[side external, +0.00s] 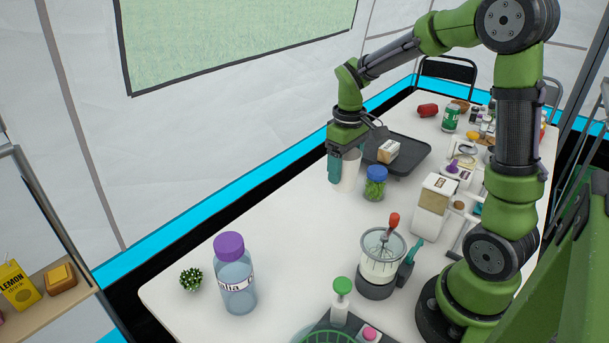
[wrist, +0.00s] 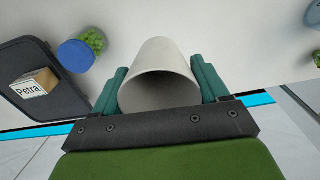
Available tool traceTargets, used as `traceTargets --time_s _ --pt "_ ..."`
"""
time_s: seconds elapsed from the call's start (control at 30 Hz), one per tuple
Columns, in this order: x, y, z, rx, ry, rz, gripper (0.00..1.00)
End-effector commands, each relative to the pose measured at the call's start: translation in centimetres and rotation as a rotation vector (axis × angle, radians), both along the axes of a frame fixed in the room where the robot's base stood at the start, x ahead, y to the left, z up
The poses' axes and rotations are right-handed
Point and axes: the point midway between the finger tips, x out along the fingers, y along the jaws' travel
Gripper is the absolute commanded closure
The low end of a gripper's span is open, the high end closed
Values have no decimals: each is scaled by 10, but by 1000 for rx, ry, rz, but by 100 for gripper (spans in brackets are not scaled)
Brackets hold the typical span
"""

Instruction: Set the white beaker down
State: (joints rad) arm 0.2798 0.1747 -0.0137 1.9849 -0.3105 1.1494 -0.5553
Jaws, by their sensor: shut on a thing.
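The white beaker (wrist: 162,62) is between the two teal fingers of my gripper (wrist: 160,88) in the wrist view. Its open mouth faces the camera, and the fingers are shut on its sides. In the side external view my gripper (side external: 341,168) is at the far left edge of the white table, with the beaker (side external: 350,172) partly hidden behind a finger. The beaker looks upright there. I cannot tell whether its base touches the table.
A blue-lidded jar (side external: 375,184) stands just right of the beaker. A dark tray (side external: 412,163) with a small box (side external: 388,151) lies behind it. A purple-lidded bottle (side external: 236,275), a small plant (side external: 191,279) and a blender (side external: 380,262) stand nearer. The table between them is clear.

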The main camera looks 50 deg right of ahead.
Motion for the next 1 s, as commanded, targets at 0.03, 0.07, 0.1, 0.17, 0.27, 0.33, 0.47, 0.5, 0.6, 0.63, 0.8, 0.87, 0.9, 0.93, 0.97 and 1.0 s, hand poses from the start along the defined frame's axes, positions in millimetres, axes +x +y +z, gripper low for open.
traceTargets --time_s 0.03,0.07,0.1,0.17,0.27,0.33,0.47,0.5,0.6,0.63,0.8,0.87,0.9,0.93,0.97,1.0 --pt "-1 2 -4 2 5 26 56" --pt "-1 2 -7 2 5 37 56" --pt "-1 2 -13 2 7 46 56" --pt "-1 2 -24 2 8 53 55" --pt "-1 2 -44 2 7 53 55" --pt "-1 2 -55 2 6 53 55" --pt "0 2 -66 1 4 51 55" --pt "0 2 -70 2 5 51 55" --pt "-1 2 -85 1 6 52 55" --pt "-1 2 -90 2 7 51 55" --pt "0 2 -102 1 3 51 56" --pt "0 2 -102 1 2 51 56" --pt "0 2 -102 1 1 51 56" --pt "0 2 -102 1 2 51 56" --pt "0 2 -102 1 1 51 56" --pt "0 2 -102 1 1 51 56"
